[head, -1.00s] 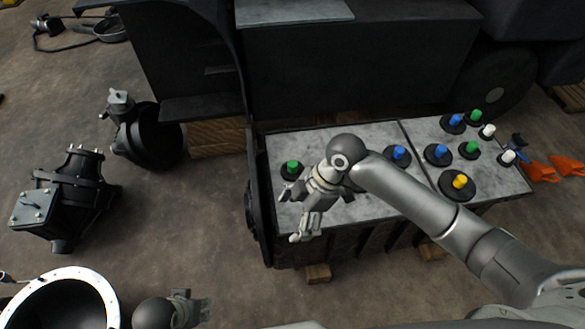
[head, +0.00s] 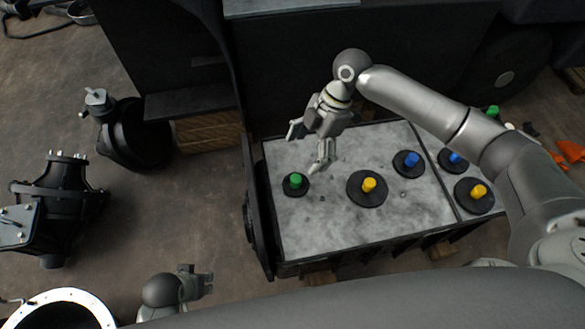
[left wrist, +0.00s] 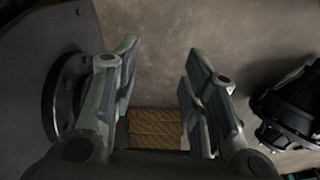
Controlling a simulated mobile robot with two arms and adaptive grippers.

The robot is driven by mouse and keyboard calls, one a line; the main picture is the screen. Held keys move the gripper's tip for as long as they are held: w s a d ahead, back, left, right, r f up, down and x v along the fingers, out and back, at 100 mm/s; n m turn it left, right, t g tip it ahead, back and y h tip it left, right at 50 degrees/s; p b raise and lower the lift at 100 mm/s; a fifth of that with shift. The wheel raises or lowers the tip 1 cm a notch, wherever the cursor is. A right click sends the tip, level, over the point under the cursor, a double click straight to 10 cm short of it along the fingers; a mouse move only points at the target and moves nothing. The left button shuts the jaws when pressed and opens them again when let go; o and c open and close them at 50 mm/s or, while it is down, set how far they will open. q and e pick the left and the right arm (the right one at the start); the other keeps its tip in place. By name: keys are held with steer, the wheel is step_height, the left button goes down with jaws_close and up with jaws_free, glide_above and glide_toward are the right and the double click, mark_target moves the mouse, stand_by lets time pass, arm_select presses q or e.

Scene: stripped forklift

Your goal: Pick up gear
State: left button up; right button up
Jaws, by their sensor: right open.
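Gears are black round discs with coloured pegs on the grey worktop (head: 310,225). A small gear with a green peg (head: 295,184) sits at the left. A larger gear with a yellow peg (head: 368,188) is in the middle, and a gear with a blue peg (head: 407,162) is to its right. My right gripper (head: 306,150) is open and empty, above the worktop just beyond the green-pegged gear. My left gripper (head: 208,281) is low in the head view, left of the worktop. In the left wrist view its fingers (left wrist: 160,75) are apart with nothing between them.
More pegged gears, one with a yellow peg (head: 475,194), lie on the right part, partly behind my right arm. The dark forklift body (head: 300,60) stands behind the worktop. Black machine parts (head: 130,135) and a white-rimmed ring (head: 65,300) are on the floor at left.

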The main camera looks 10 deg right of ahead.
mark_target(297, 178)
steer(key=x, duration=0.2)
steer(key=b+x, duration=0.1)
steer(key=x, duration=0.1)
steer(key=shift+s+a+f, duration=0.15)
steer(key=shift+s+f, duration=0.1)
steer(key=shift+f, duration=0.05)
steer(key=shift+a+f, duration=0.1)
steer(key=shift+f, duration=0.5)
steer(key=x, duration=0.2)
steer(key=b+x, duration=0.1)
steer(key=shift+s+d+f, duration=0.2)
steer(key=shift+s, duration=0.1)
steer(key=shift+a+f, duration=0.3)
steer(key=shift+f, duration=0.25)
arm_select(q)
steer(key=w+v, duration=0.2)
steer(key=v, duration=0.6)
steer(key=shift+s+r+t, duration=0.3)
steer(key=shift+r, duration=0.05)
steer(key=shift+a, duration=0.1)
arm_select(e)
steer(key=c, duration=1)
